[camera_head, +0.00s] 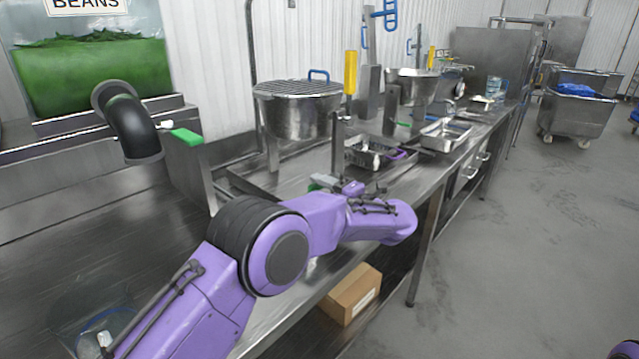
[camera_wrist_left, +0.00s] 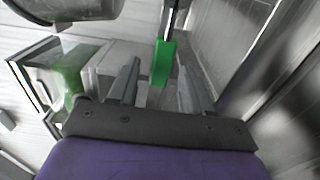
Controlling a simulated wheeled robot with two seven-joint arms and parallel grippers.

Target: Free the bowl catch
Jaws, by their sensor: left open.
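A green-tipped lever (camera_wrist_left: 163,62), which may be the bowl catch, stands between the fingers of my left gripper (camera_wrist_left: 156,82) in the left wrist view. The gripper is open, with a finger on each side of the green tip and gaps showing. In the head view my left gripper (camera_head: 328,182) is small and partly hidden by its own wrist, below the steel bowl (camera_head: 298,118). The bowl has a grille on top and a blue handle, and sits on a stand. My right gripper is out of view.
A yellow handle (camera_head: 350,72) stands beside the bowl. A steel tray (camera_head: 372,152) lies to the right of the gripper on the steel counter (camera_head: 255,178). A black pipe (camera_head: 130,122) and the beans tank (camera_head: 95,75) are at the left. A cardboard box (camera_head: 352,294) sits below the counter.

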